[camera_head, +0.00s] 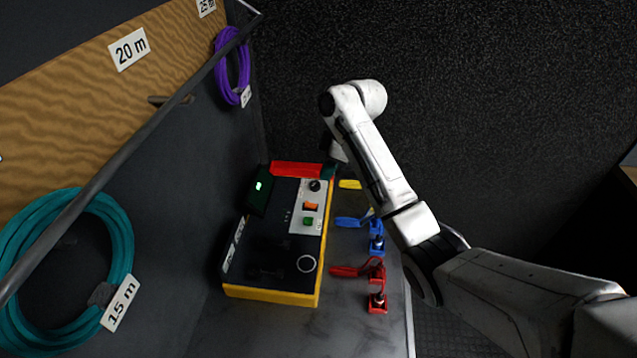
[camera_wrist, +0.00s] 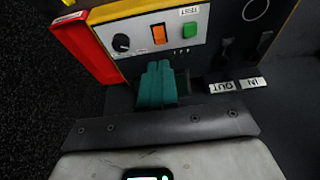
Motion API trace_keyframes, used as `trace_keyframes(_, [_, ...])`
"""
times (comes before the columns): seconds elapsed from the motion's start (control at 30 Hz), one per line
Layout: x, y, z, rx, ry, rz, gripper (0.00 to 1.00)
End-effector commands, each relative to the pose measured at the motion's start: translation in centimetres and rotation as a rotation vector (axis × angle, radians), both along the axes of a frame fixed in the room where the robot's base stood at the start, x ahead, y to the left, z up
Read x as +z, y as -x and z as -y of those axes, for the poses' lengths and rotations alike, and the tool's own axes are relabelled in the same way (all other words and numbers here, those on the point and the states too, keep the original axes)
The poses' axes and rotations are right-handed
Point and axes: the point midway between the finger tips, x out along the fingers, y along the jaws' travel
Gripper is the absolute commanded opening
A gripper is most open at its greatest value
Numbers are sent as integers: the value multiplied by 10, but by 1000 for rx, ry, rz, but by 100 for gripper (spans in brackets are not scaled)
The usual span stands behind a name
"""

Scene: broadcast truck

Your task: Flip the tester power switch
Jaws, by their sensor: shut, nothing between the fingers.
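The tester (camera_head: 275,297) is a yellow-edged box with a black top, lying on the grey bench. Its pale panel (camera_head: 297,212) carries a black knob (camera_head: 315,186), an orange rocker switch (camera_head: 310,206) and a green button (camera_head: 308,221). In the wrist view the orange switch (camera_wrist: 158,34) sits between the knob (camera_wrist: 121,43) and the green button (camera_wrist: 190,30), which is labelled TEST. My gripper (camera_wrist: 156,72) is shut and empty, its teal fingers beside the panel edge, just below the orange switch in the picture. Contact cannot be told. In the head view the fingers are mostly hidden.
A red block (camera_head: 296,169) sits at the tester's far end, near a small green-lit screen (camera_head: 259,187). Blue (camera_head: 376,243) and red (camera_head: 376,270) connectors lie right of the tester. A rail (camera_head: 130,136) and coiled teal cable (camera_head: 110,218) are at left.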

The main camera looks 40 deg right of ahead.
Motion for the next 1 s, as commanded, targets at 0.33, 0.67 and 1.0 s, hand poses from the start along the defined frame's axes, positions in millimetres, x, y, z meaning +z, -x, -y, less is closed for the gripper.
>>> trace_keyframes(0.33, [22, 10, 8, 1, 0, -1, 0])
trace_keyframes(0.67, [22, 10, 8, 1, 0, -1, 0])
trace_keyframes(1.0, [14, 10, -6, -8, -9, 2, 0])
